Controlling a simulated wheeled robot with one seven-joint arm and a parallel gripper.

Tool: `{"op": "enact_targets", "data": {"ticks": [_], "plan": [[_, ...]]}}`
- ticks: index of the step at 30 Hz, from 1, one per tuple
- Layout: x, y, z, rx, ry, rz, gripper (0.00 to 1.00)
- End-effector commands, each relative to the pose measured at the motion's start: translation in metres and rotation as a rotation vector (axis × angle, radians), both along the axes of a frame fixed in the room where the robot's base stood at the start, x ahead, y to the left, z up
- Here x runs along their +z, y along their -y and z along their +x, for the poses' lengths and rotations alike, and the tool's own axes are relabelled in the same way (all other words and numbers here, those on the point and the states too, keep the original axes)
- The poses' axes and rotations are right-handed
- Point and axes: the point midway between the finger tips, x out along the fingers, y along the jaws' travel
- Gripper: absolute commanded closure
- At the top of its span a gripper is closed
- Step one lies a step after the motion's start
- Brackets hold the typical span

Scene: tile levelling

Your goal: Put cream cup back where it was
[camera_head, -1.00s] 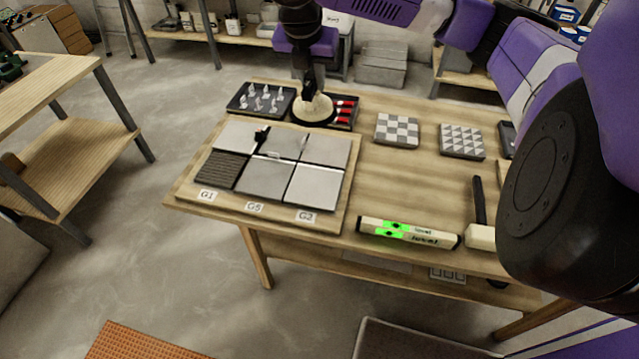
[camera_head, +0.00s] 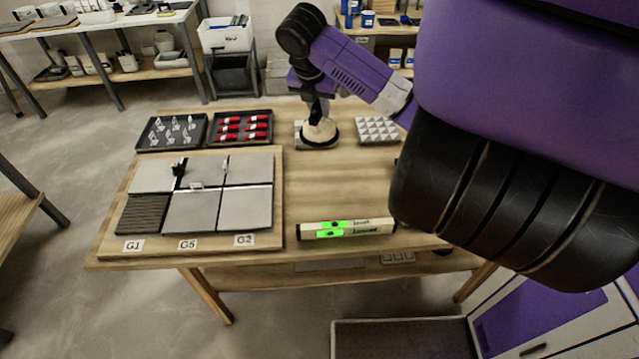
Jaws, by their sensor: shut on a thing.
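The cream cup (camera_head: 320,130) is a pale dome with a dark round rim. My gripper (camera_head: 318,110) points down and is shut on the top of the cup. The cup is upright, to the right of the tray of red pieces. It covers most of a patterned tile (camera_head: 299,142). I cannot tell whether its rim touches the tile or hangs just above it.
A tray of red pieces (camera_head: 271,141) and a tray of light clips (camera_head: 205,145) stand at the back left. A triangle-patterned tile (camera_head: 378,130) is to the right. Grey tiles (camera_head: 190,211) lie at the left, and a level (camera_head: 347,229) lies in front. Mid-table is clear.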

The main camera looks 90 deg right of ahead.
Motion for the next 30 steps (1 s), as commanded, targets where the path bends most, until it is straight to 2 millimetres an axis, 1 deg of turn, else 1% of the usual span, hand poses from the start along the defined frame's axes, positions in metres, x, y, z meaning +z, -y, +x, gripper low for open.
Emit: {"op": "enact_targets", "data": {"ticks": [2, 5, 8, 12, 14, 16, 17, 21, 25, 30], "plan": [[0.001, 0.002, -0.002, 0.017, 0.002, -0.001, 1.0], [-0.007, 0.001, -0.002, 0.033, 0.003, 0.0, 1.0], [-0.026, 0.001, -0.001, 0.037, 0.004, 0.004, 1.0], [-0.063, 0.0, 0.0, 0.036, 0.005, 0.004, 1.0], [-0.075, 0.0, -0.001, 0.036, 0.004, 0.003, 1.0], [-0.092, 0.0, -0.001, 0.036, 0.003, 0.003, 1.0], [-0.095, 0.001, -0.002, 0.033, 0.0, 0.003, 1.0], [-0.123, 0.001, -0.003, 0.034, 0.0, 0.002, 1.0], [-0.144, 0.001, -0.002, 0.037, 0.0, 0.0, 1.0], [-0.156, 0.002, -0.002, 0.036, 0.0, -0.002, 1.0]]}}
